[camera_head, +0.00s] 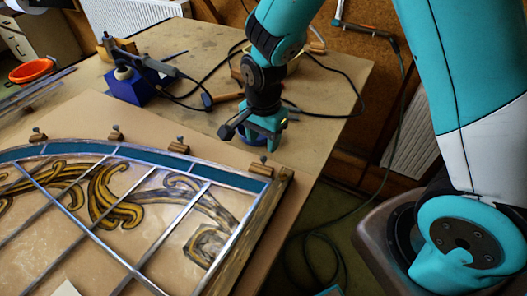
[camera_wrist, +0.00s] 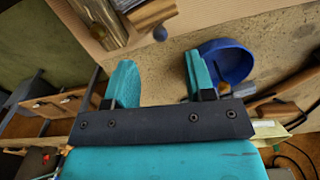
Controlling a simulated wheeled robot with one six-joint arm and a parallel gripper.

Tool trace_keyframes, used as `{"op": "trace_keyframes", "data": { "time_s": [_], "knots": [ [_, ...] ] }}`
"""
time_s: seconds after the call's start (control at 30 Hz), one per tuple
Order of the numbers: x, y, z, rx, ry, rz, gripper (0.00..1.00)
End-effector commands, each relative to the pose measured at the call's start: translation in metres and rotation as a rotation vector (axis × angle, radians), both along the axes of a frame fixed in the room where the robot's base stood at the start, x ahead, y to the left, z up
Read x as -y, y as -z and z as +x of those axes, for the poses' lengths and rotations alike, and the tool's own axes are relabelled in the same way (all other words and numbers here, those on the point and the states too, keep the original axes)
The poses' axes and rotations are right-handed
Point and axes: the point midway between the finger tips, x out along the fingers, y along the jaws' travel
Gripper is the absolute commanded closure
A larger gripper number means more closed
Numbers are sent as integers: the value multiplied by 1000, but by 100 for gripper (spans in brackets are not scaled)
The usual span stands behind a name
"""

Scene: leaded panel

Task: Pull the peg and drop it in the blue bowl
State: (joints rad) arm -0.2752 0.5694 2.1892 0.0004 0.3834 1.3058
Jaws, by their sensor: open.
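My gripper (camera_head: 250,132) is open and empty above the board near the panel's right corner. Its two teal fingers also show in the wrist view (camera_wrist: 160,80), with nothing between them. A peg with a round grey-blue head (camera_wrist: 160,34) shows beyond the finger gap, beside a wooden block. In the head view a small peg head (camera_head: 263,159) stands at the block by the panel's corner, just below my gripper. The blue bowl (camera_wrist: 234,60) is behind the right finger in the wrist view; in the head view my gripper mostly hides it.
The leaded panel (camera_head: 128,213) fills the front left, with several small pegged blocks along its curved edge. A blue soldering stand (camera_head: 135,88), cables and an orange bowl (camera_head: 32,70) lie farther back. The table's right edge is close to my gripper.

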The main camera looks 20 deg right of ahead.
Motion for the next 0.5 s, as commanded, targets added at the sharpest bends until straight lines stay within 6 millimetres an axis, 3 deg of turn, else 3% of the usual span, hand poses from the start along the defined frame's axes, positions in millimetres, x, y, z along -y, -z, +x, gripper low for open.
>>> {"op": "trace_keyframes", "data": {
  "time_s": [0.2,0.5],
  "knots": [
    [0,39,-1,-3,-1,-1,51],
    [0,62,0,1,-1,1,51]
  ]
}}
